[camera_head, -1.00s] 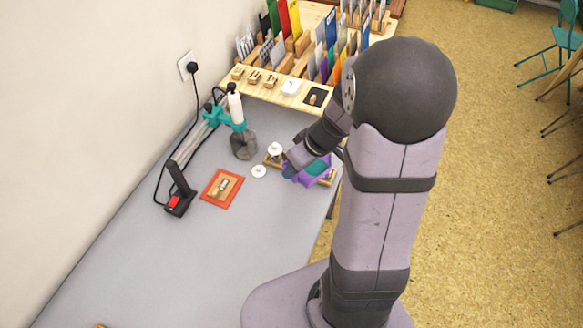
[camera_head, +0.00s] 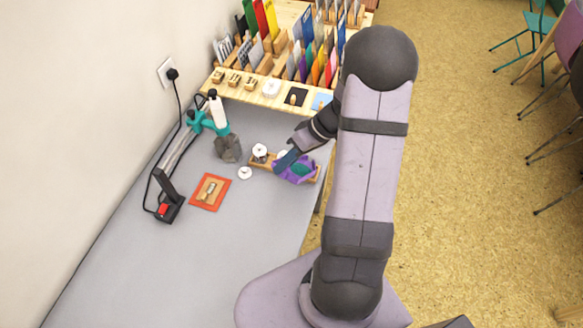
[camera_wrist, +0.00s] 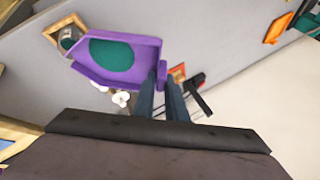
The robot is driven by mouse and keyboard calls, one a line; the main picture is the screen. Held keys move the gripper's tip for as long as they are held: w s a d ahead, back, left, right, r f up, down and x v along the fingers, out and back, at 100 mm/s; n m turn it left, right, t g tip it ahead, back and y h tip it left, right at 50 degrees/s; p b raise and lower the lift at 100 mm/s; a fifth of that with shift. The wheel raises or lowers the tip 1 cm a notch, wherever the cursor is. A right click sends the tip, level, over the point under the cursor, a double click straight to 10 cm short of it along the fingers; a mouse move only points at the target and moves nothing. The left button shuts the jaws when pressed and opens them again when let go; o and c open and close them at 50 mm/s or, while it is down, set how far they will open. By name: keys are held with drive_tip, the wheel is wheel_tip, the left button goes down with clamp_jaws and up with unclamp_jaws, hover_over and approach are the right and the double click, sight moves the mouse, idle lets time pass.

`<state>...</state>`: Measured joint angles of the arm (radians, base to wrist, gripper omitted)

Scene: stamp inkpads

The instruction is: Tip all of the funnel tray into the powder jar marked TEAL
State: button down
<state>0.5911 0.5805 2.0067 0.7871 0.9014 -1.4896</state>
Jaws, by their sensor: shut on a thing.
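The purple funnel tray (camera_head: 309,173) is held over the right part of the wooden jar rack (camera_head: 261,166). Teal powder (camera_wrist: 112,55) lies in the tray, and the wrist view shows the tray's purple rim (camera_wrist: 137,39). My gripper (camera_wrist: 160,76) is shut on the tray's edge. In the wrist view an open jar with a grey rim and teal inside (camera_wrist: 68,42) stands in a wooden holder just beyond the tray. A white-topped jar (camera_head: 260,150) stands at the rack's left. I cannot read any jar label, and the tray's exact tilt is unclear.
A loose white disc (camera_head: 245,173) lies left of the rack. A wooden shelf (camera_head: 240,88) lines the back. The front table is clear.

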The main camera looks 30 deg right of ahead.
sight(293, 169)
drive_tip(key=shift+r, duration=0.1)
idle(0.3)
drive_tip(key=shift+w+d+r+y, duration=0.15)
drive_tip(key=shift+d+r+y, duration=0.15)
drive_tip(key=shift+d+y, duration=0.15)
idle(0.3)
drive_tip(key=shift+w+d+r+y+p, duration=0.15)
drive_tip(key=shift+d+r+y+p, duration=0.2)
drive_tip(key=shift+p, duration=0.05)
drive_tip(key=shift+d+m, duration=0.1)
drive_tip(key=shift+m, duration=0.2)
drive_tip(key=shift+w+d+r+g+y, duration=0.15)
drive_tip(key=shift+d+r+g+y, duration=0.1)
drive_tip(key=shift+r+g+y, duration=0.05)
idle(0.4)
drive_tip(key=shift+w+d+r+y, duration=0.15)
drive_tip(key=shift+d+r+y, duration=0.15)
drive_tip(key=shift+d+y, duration=0.2)
